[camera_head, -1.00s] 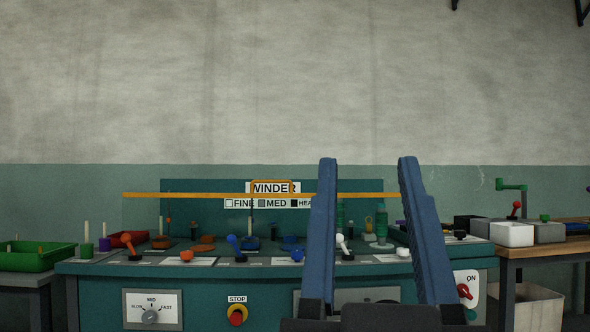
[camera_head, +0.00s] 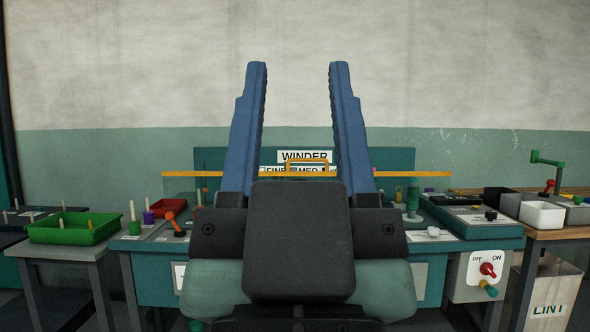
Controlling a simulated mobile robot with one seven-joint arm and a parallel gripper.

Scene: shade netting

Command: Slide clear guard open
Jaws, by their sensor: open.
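The clear guard shows mainly as a long orange top edge (camera_head: 410,174) across the winder bench, with an orange loop handle (camera_head: 306,153) near its middle. Its see-through pane is hard to make out. My gripper (camera_head: 298,70) is open and empty. Its two blue fingers point up and stand left and right of the handle in the picture, in front of the guard. I cannot tell how far the fingers are from the handle in depth. My gripper body hides the middle of the bench and the guard's lower part.
The teal winder bench (camera_head: 153,285) holds several pegs and levers. A panel with a red OFF/ON switch (camera_head: 487,269) is at its right. A green tray (camera_head: 75,231) stands on a side table at left. A white box (camera_head: 541,216) sits on a wooden table at right.

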